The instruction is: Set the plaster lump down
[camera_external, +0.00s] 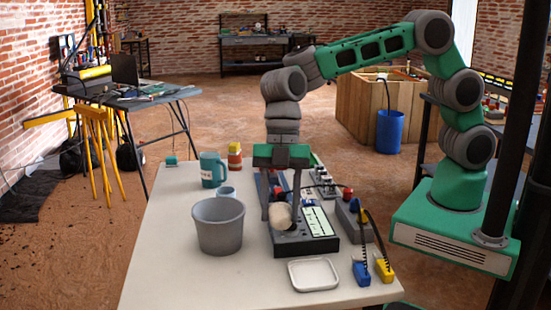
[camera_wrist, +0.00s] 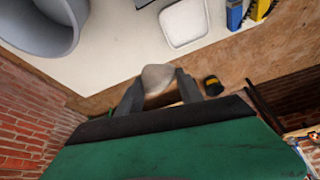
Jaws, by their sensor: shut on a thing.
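The plaster lump (camera_external: 281,216) is a pale, rounded piece held between the fingers of my gripper (camera_external: 282,212). It also shows in the wrist view (camera_wrist: 157,78), gripped between the two grey fingertips (camera_wrist: 158,88). In the external view the lump appears in front of the dark grey device with a light panel (camera_external: 318,222) on the white table (camera_external: 165,270). I cannot tell whether it touches anything below. My gripper points downward and is shut on the lump.
A grey bucket (camera_external: 218,228) stands left of the lump. A white square tray (camera_external: 313,275) lies in front. Blue and yellow tools (camera_external: 384,270) are at the right edge. A teal mug (camera_external: 211,170) and small cup (camera_external: 226,193) stand behind the bucket. The front left tabletop is clear.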

